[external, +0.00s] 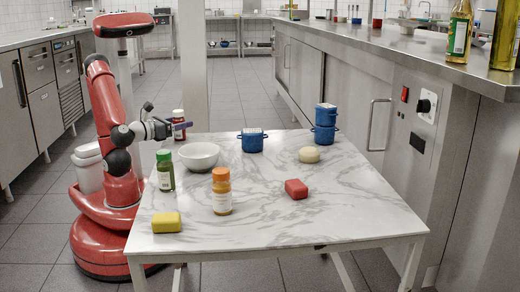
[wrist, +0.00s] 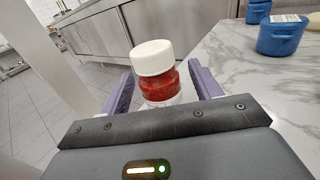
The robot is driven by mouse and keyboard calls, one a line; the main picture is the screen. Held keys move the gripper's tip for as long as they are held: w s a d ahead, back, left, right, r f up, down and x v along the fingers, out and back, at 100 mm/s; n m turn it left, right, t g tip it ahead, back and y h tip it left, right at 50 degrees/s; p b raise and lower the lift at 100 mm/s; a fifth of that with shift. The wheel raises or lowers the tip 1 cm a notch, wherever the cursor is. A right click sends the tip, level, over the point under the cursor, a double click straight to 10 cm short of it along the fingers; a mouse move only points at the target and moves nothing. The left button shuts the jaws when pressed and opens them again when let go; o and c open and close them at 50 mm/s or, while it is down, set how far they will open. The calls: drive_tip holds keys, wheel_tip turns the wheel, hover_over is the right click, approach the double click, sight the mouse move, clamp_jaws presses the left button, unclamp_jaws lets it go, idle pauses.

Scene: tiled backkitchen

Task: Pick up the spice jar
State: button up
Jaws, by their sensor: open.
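A small jar with a white cap and red contents (wrist: 160,75) stands between the two purple fingers of my gripper (wrist: 163,88) in the wrist view. The fingers are open, one on each side of it, and a gap shows at its right. The lower part of this jar is hidden by my gripper. In the external view the same jar (external: 178,115) is at the far left edge of the table, with my gripper (external: 182,125) at it. A green-capped jar (external: 165,172) and an orange-capped jar (external: 222,193) stand nearer the camera.
A white bowl (external: 199,156) stands close to my gripper on the marble table (external: 300,225). Blue pots (external: 252,142), a pale round item (external: 309,155), a red block (external: 296,189) and a yellow block (external: 166,222) are also on it. The table's front right is clear.

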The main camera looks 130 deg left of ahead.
drive_tip(key=c, duration=1.1)
